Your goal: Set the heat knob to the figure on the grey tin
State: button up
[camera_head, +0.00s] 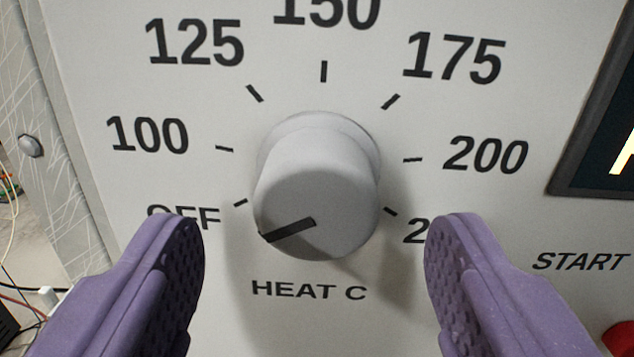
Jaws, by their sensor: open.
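The heat knob (316,190) is a light grey round knob on a pale panel, above the label HEAT C. Its dark pointer line runs from the middle of its face toward the lower left, on the OFF side. Printed marks around it read OFF, 100, 125, 150, 175 and 200, and one more figure starting with 2 is partly hidden. My gripper (315,262) is open, with one purple finger at the lower left and one at the lower right of the knob. Neither finger appears to touch it. The grey tin is not in view.
A dark display (598,135) with a lit figure, cut off by the frame, is at the right edge. Below it are the word START and part of a red button (620,338). A bolt head (30,146) and loose cables are at the left.

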aim_at(318, 211)
jog(key=shift+w, duration=1.95)
jog(key=shift+s+r, duration=0.1)
jog(key=c, duration=1.1)
